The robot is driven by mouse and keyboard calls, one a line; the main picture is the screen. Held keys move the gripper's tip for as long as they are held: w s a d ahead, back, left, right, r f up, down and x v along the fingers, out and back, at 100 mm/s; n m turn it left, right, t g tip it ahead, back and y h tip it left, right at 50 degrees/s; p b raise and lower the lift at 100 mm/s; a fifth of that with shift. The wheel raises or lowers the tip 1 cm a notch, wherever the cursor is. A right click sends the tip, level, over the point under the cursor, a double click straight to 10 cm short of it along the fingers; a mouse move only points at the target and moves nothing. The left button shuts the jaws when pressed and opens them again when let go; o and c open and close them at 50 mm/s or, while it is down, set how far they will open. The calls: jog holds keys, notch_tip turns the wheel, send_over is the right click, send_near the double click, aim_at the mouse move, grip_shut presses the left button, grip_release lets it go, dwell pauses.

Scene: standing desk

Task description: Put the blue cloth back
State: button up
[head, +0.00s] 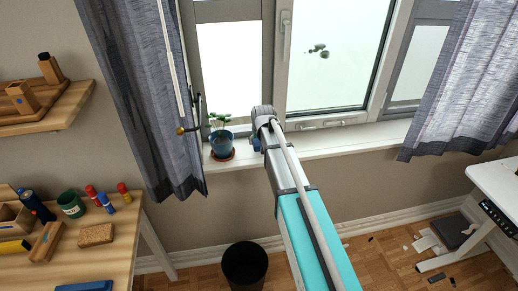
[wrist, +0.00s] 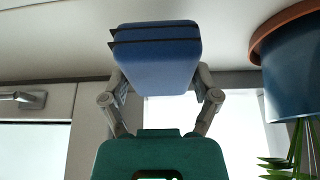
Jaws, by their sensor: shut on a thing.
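The blue cloth (wrist: 157,62) is a folded block with dark edges, held between the two grey fingers of my gripper (wrist: 158,84) in the wrist view, where the scene appears upside down. In the head view a small blue piece of the cloth (head: 256,145) shows beside my arm's end, at the white window sill (head: 330,143), just right of the potted plant. I cannot tell whether the cloth touches the sill. My arm hides most of the gripper in the head view.
The blue plant pot (head: 221,146) with its terracotta saucer stands close to the left of the cloth; the pot also shows in the wrist view (wrist: 293,75). The sill is clear to the right. Curtains (head: 140,90) hang beside the window. A workbench (head: 105,262) with tools stands lower left.

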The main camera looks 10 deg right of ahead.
jog(key=shift+f+b, duration=1.25)
jog(key=shift+f, duration=0.3)
jog(key=o, duration=0.8)
jog(key=shift+r, duration=0.1)
jog(key=p+v, duration=1.1)
jog(key=v, duration=0.1)
jog(key=s+g, duration=0.1)
jog(key=s, duration=0.7)
jog(key=s+f+g, duration=0.1)
jog(key=s+g, duration=0.1)
jog(key=s, duration=0.6)
jog(key=s+g, duration=0.1)
jog(key=s, duration=0.7)
jog(key=shift+s+f+g, duration=0.2)
jog(key=shift+g, duration=0.1)
